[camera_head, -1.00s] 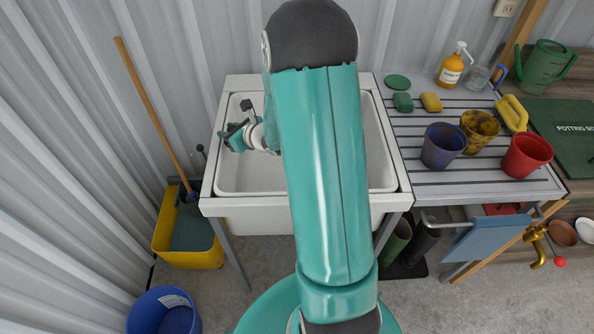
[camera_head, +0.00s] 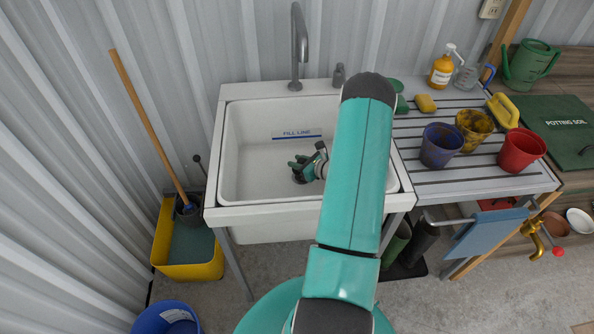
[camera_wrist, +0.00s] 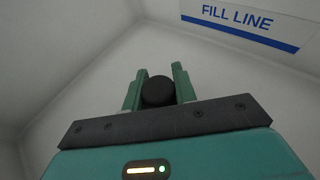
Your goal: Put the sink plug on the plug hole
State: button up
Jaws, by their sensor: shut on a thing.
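The sink plug (camera_wrist: 158,91) is a black round thing between the two green fingers of my gripper (camera_wrist: 155,82) in the wrist view. My gripper is shut on it. In the head view my gripper (camera_head: 297,166) is low inside the white sink (camera_head: 245,150), near the middle of its basin. A small dark round shape (camera_head: 299,179) shows just below the fingertips. I cannot tell whether it is the plug or the plug hole. The plug hole is not clearly seen in either view, and the contact under the plug is hidden.
The sink walls and front rim surround my gripper, with a blue "FILL LINE" mark (camera_head: 297,135) on the back wall. A grey tap (camera_head: 298,45) stands behind. Cups, including a red one (camera_head: 521,150), stand on the slatted drainer at the right. The left basin floor is clear.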

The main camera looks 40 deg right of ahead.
jog(key=shift+f, duration=2.1)
jog(key=shift+f, duration=0.15)
jog(key=o, duration=0.9)
jog(key=shift+o, duration=0.2)
